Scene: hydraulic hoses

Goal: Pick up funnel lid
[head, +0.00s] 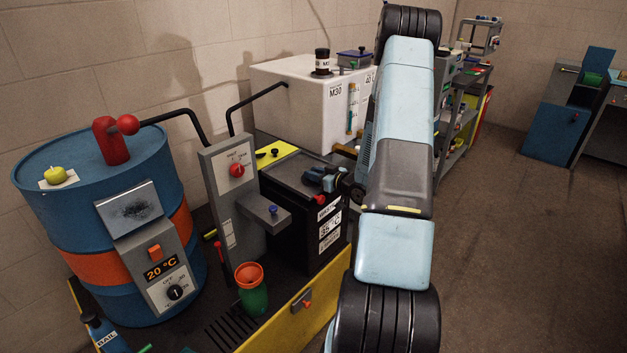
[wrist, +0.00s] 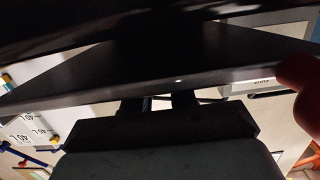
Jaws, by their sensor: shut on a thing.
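My gripper (wrist: 158,104) shows in the wrist view, its two short dark fingers reaching up from the wide dark palm. It is shut on a dark, broad, flat thing (wrist: 150,72) whose edge crosses the picture. I cannot tell for sure whether this is the funnel lid. The exact grip is hidden in shadow. A green vessel with an orange, funnel-like top (head: 251,275) stands at the bottom middle of the head view, apart from my arm.
A blue drum (head: 90,210) with an orange band stands left. A white tank (head: 298,105) marked M30 carries a black cap (head: 322,62). A black box (head: 290,205) stands below it. A yellow edge (head: 285,330) borders the platform. Floor to the right (head: 520,250) is clear.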

